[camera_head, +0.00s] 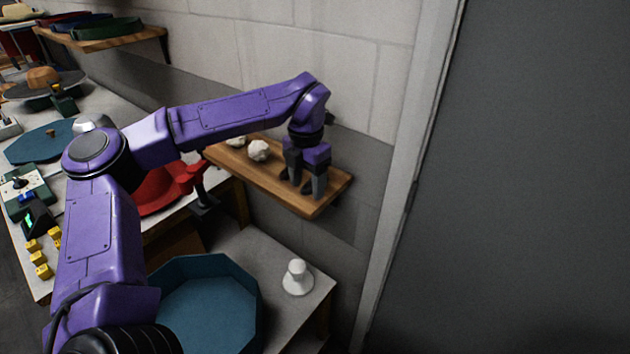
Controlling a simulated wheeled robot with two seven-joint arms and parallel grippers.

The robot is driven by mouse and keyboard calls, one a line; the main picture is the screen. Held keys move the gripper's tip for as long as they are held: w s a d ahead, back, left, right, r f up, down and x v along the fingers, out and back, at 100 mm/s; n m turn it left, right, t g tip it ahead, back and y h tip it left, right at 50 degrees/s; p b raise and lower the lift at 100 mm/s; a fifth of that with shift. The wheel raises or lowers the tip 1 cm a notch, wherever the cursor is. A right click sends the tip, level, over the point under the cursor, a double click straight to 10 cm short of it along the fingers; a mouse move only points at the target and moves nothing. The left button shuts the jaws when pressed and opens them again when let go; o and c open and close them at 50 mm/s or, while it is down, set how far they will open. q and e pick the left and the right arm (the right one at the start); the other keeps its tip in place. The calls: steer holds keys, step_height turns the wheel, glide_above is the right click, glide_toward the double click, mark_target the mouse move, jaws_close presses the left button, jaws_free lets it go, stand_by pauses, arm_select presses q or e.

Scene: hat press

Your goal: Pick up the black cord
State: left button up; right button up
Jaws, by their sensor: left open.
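My left gripper (304,184) is over the right end of a small wooden wall shelf (262,183), its fingers pointing down and open. A small dark shape shows around the fingertips at the shelf top. It may be the black cord, but the dark fingers cover most of it and I cannot tell its shape or whether they touch it. My right gripper is not in view.
White lumps (259,150) sit on the shelf left of my gripper. Below are a blue octagonal tray (208,316) and a white knobbed piece (297,278) on a lower table. A red object (160,193) lies behind my arm. A grey wall panel stands right.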

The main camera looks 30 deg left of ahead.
arm_select(q)
steer(key=c, duration=1.1)
